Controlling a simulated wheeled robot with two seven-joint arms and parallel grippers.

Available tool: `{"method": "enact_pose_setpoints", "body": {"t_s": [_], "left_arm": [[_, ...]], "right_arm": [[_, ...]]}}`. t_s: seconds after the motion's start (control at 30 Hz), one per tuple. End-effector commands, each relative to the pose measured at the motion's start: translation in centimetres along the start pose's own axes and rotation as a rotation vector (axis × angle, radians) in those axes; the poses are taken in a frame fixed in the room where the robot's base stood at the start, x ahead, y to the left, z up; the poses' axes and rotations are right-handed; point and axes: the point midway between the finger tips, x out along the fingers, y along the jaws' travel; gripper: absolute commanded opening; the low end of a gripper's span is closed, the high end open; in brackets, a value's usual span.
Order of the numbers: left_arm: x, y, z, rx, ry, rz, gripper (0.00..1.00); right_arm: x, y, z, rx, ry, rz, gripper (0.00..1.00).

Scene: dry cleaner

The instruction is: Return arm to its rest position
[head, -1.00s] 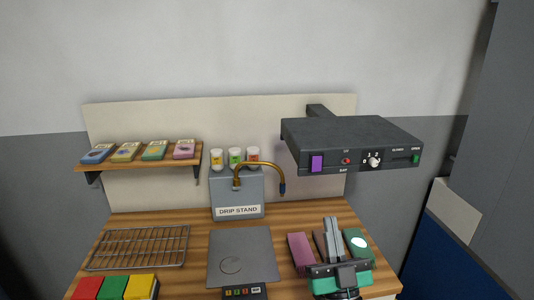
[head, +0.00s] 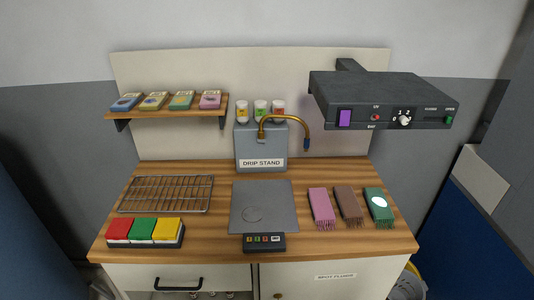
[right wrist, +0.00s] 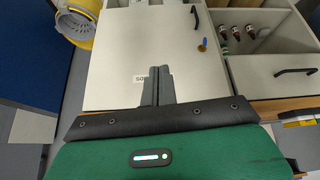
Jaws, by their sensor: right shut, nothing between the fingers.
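My right gripper (right wrist: 158,88) shows in the right wrist view, its two grey fingers together and empty. It is in front of the white cabinet door (right wrist: 130,45) below the counter. In the head view neither gripper shows. The wooden counter (head: 330,168) is clear of my arms there. My left gripper is in no view.
A black control box (head: 385,100) juts out above. A yellow basket (right wrist: 76,22) stands beside the cabinet.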

Motion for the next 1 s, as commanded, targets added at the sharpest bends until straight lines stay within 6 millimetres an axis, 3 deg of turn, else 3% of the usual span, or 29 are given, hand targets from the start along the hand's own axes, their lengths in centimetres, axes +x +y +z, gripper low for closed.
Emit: {"method": "enact_pose_setpoints", "body": {"t_s": [0.2, 0.23, 0.47, 0.67, 0.87, 1.0], "left_arm": [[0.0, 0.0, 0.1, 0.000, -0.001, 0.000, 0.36], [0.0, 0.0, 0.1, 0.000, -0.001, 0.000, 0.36], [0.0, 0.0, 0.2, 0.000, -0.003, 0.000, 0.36], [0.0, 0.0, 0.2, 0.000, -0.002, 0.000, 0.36], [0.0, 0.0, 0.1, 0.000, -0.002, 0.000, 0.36], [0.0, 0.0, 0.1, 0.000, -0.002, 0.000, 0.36]], "right_arm": [[-1.6, 0.3, 5.8, 0.007, -0.232, 0.010, 0.00], [-0.8, 0.3, 6.1, 0.008, -0.240, 0.010, 0.00], [5.5, 0.1, 7.8, 0.006, -0.256, 0.005, 0.00], [12.2, -0.1, 10.9, 0.003, -0.280, 0.000, 0.00], [20.0, -0.6, 16.5, -0.002, -0.313, -0.007, 0.00], [24.6, -0.8, 21.4, -0.007, -0.336, -0.010, 0.00]]}}
